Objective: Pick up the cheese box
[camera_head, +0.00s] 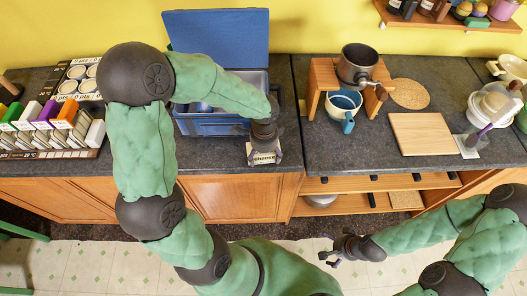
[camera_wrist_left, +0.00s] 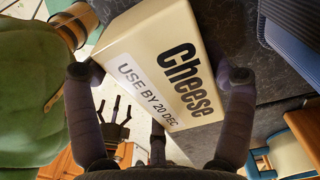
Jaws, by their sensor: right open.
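The cheese box (camera_head: 263,159) is a cream block with black "Cheese" lettering, near the counter's front edge. In the left wrist view the cheese box (camera_wrist_left: 150,60) is tilted and shows a white "USE BY 20 DEC" label. My left gripper (camera_head: 264,146) is over it from above, with fingers on opposite sides of the box, and they appear to touch it. I cannot tell whether the box is clear of the counter. My right gripper (camera_head: 329,250) is open and empty, low in front of the counter.
A blue lidded box (camera_head: 219,38) stands behind the cheese box. A rack of cartons (camera_head: 50,125) is at the left.

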